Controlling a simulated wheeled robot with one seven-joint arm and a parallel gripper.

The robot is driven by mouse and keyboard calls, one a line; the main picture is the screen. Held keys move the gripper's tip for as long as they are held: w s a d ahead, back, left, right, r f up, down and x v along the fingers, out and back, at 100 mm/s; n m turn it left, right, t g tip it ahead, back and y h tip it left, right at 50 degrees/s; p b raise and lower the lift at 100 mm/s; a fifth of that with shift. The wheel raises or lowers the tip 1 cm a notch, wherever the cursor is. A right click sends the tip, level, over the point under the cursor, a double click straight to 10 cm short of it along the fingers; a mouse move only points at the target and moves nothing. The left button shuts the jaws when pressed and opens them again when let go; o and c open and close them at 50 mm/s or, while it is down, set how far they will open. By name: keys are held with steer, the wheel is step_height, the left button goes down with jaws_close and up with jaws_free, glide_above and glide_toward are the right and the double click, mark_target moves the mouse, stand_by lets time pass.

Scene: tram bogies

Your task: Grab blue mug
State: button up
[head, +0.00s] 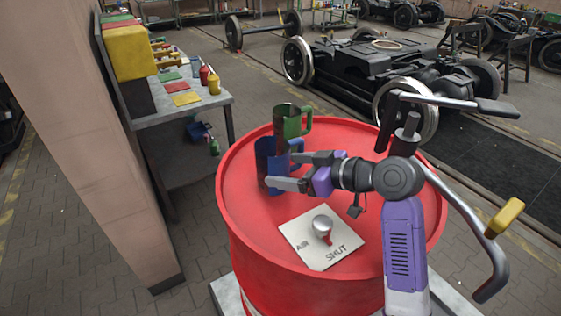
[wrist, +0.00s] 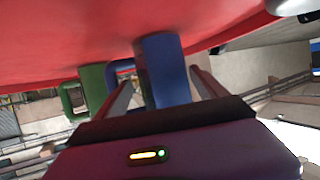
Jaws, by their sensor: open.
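The blue mug (head: 264,163) stands upright on the red drum top (head: 240,200), in front of the green mug (head: 290,122). My gripper (head: 286,171) reaches in from the right, low over the drum, with its fingertips at the blue mug and partly covering it. In the wrist view the picture is tipped over, and the blue mug (wrist: 164,68) shows between the two open fingers (wrist: 165,85). Its handle is partly hidden by the left finger. I cannot tell whether a finger touches it. The green mug (wrist: 95,88) is beyond the left finger there.
A plate marked AIR and SHUT (head: 310,240) with a small round-topped lever (head: 322,226) lies on the drum below my gripper. A workbench (head: 185,108) with bottles stands at the left beside a pillar (head: 100,130). A black bogie (head: 385,65) is behind.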

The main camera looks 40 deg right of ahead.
steer(key=p+x, duration=0.1)
steer(key=x, duration=0.3)
steer(key=shift+w+a+r, duration=0.1)
steer(key=shift+w+a, duration=0.1)
steer(key=c, duration=1.2)
steer(key=shift+r, duration=0.1)
